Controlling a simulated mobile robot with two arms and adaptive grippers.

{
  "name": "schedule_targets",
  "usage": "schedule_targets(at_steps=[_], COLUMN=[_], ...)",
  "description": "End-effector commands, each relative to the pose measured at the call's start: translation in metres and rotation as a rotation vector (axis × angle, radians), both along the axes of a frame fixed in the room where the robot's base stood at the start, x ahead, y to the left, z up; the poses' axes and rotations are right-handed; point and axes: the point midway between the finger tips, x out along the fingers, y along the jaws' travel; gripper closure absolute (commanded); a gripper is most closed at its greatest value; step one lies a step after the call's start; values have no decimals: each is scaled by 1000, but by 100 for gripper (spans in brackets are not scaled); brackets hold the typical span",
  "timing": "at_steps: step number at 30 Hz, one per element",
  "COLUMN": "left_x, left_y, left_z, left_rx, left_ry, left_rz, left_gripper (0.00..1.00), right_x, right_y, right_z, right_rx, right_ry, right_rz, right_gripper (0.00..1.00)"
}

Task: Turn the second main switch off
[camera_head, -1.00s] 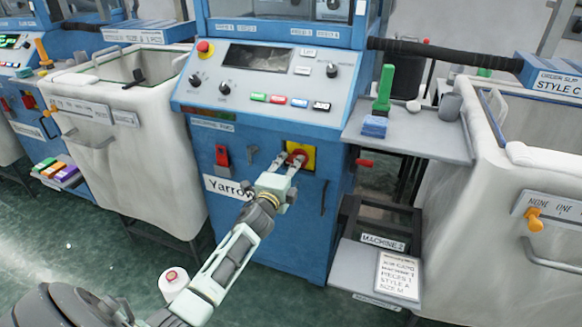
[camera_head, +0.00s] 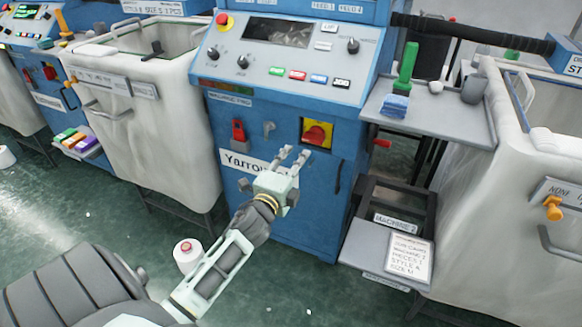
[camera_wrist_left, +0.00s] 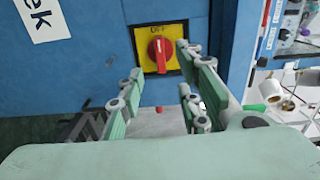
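The main switch (camera_head: 315,135) is a red rotary knob on a yellow plate, on the blue front of the middle machine. In the left wrist view the red knob (camera_wrist_left: 160,50) stands upright, with lettering that reads OFF above it. My left gripper (camera_head: 294,153) is just below and left of the switch, apart from it. Its two fingers are spread with nothing between them. In the left wrist view my left gripper (camera_wrist_left: 157,78) has its fingers on either side of the line to the knob. My right gripper is out of view.
A red padlock-like part (camera_head: 237,131) and a small grey lever (camera_head: 268,129) sit left of the switch. A black handle (camera_head: 338,177) is below right. A grey shelf (camera_head: 440,112) juts out at right. Fabric bins (camera_head: 160,140) flank the machine.

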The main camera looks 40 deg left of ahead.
Motion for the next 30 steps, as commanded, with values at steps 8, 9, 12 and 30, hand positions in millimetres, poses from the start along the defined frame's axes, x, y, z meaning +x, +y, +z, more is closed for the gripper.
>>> schedule_targets(at_steps=[8, 9, 12, 30], left_x=[-22, -22, -23, -38], left_y=[-5, -5, -5, -14], left_z=[0, 0, 0, -18], left_rx=[0, 0, 0, -140], left_ry=[0, -1, -1, 52], left_rz=[1, 1, 1, 48], left_gripper=[68, 68, 68, 68], right_x=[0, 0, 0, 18], right_y=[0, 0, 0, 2], right_z=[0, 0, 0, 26], right_rx=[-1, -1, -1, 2], right_ry=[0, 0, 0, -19], right_rz=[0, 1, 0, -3], right_gripper=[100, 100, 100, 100])
